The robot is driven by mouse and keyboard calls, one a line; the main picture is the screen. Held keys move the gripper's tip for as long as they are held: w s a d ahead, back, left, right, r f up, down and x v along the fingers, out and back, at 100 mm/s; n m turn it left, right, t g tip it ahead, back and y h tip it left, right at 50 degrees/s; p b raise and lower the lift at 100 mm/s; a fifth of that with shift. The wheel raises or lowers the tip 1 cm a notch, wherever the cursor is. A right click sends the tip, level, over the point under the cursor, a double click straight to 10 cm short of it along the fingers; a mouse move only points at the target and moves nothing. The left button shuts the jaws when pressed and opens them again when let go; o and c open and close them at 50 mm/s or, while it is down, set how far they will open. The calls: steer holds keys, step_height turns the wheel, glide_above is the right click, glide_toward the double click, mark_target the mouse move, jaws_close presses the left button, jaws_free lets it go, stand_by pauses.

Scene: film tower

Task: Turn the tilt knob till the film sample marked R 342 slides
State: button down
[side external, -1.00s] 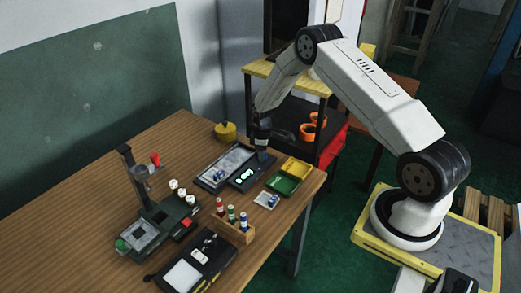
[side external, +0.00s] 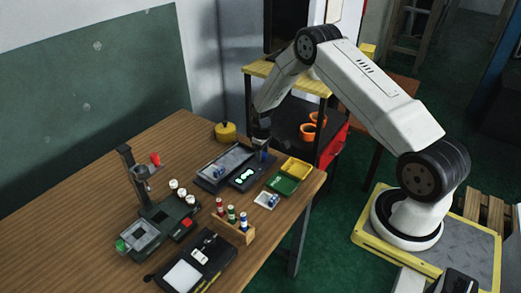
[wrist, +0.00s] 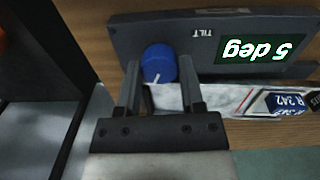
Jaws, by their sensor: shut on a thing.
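The blue tilt knob (wrist: 158,64) has a white pointer line and sits on the dark panel (wrist: 125,30) marked TILT. My gripper (wrist: 159,70) is shut on the knob, one finger at each side. The panel's display (wrist: 262,49) reads 5 deg, upside down in the wrist view. In the side view my gripper (side external: 262,145) is at the right end of the tilt device (side external: 212,181), where the sample is too small to tell.
Yellow and green trays (side external: 284,184) lie right of the device. A wooden rack with several small bottles (side external: 232,228) stands in front. A green-grey stand (side external: 165,225) is at the left. A yellow round object (side external: 225,132) sits behind. The table's left side is clear.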

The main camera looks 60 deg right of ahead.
steer(key=m, duration=0.6)
steer(key=shift+m, duration=0.3)
steer(key=m, duration=0.6)
steer(key=shift+d+m, duration=0.1)
steer(key=shift+m, duration=0.3)
steer(key=shift+c, duration=1.1)
jaws_free()
steer(key=shift+r, duration=0.1)
steer(key=shift+r, duration=3.85)
